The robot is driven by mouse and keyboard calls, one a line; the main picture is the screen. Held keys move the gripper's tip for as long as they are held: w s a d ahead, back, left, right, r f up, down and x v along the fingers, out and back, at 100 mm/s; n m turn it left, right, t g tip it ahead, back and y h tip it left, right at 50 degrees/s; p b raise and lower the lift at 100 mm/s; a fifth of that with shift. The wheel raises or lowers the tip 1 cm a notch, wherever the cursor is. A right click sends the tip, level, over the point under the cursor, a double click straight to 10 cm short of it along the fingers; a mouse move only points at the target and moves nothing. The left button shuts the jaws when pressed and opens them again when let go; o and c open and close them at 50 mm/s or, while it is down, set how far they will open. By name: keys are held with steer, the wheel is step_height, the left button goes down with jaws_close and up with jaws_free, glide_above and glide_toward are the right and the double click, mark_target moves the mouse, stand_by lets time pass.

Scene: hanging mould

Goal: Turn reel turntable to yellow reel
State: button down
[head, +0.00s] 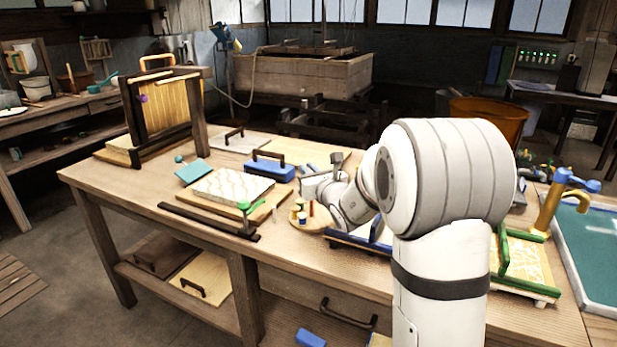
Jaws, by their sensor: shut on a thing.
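The reel turntable (312,224) is a small round, light wooden disc on the bench, just left of my arm. Small reels stand on it. A yellow one (299,204) is at the back left, a blue and white one (302,218) is at the front, and a thin red one (311,208) is beside them. My gripper (312,188) is low at the turntable's back right edge, shut on it. The fingertips are small here, and my arm hides the turntable's right side, so the exact grip point cannot be made out.
A white patterned block on a wooden board (232,190), a green-knobbed dark bar (244,210) and a blue handled block (270,168) lie left of the turntable. A blue-edged frame (360,243) is close on the right. A wooden upright frame (163,110) stands at the far left.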

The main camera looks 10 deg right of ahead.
steer(key=shift+r, duration=0.1)
steer(key=c, duration=1.5)
jaws_free()
steer(key=v, duration=0.7)
steer(key=shift+s+d, duration=0.1)
steer(key=shift+s, duration=0.25)
